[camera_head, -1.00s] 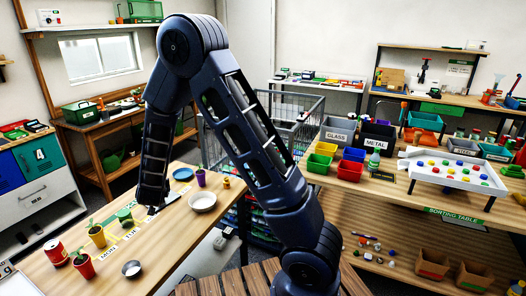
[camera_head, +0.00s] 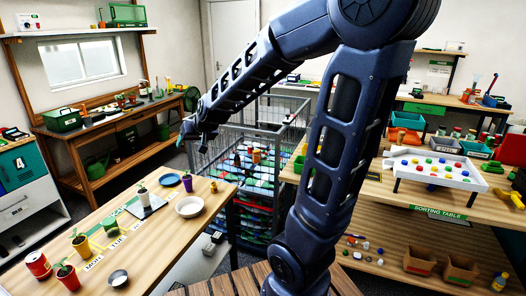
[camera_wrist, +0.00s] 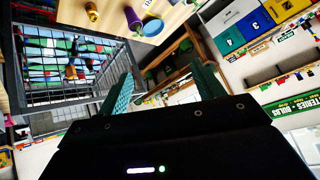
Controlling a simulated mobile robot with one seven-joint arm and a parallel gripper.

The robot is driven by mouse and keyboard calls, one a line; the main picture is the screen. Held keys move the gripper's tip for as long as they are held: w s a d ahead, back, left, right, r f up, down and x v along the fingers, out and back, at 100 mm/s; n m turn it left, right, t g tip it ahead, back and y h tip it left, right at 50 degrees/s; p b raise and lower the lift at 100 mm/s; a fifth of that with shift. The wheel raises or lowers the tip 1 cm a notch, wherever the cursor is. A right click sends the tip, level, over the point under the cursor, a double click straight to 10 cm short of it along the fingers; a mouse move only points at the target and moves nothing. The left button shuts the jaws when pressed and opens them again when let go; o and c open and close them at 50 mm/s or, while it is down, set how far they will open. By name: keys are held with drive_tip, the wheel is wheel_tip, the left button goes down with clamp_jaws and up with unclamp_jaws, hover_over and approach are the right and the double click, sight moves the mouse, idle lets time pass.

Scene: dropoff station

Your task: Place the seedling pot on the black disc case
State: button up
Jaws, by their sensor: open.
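A white seedling pot (camera_head: 143,198) stands upright on a flat, dark-edged case (camera_head: 153,207), apparently the disc case, on the wooden table. The case's top looks pale with glare. My gripper (camera_head: 186,133) is raised beyond the table, well apart from the pot. In the wrist view my gripper (camera_wrist: 163,90) has its two green fingers spread, with nothing between them. The white pot cannot be made out in the wrist view.
Red (camera_head: 68,277), yellow (camera_head: 81,245), green (camera_head: 110,224) and purple (camera_head: 188,184) pots stand on the same table. A blue plate (camera_head: 170,180), pale bowl (camera_head: 189,207), metal bowl (camera_head: 118,278) and red can (camera_head: 38,265) are there too. A wire cage (camera_head: 250,150) stands beyond.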

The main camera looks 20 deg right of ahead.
drive_tip(key=s+d+r+g+h, duration=0.1)
drive_tip(key=s+d+h, duration=0.1)
drive_tip(key=s+d, duration=0.7)
drive_tip(key=s+d+r+m+g+h, duration=0.1)
drive_tip(key=s+d+r+g+h, duration=0.1)
drive_tip(key=s+d, duration=0.7)
drive_tip(key=s, duration=0.3)
drive_tip(key=shift+s, duration=0.35)
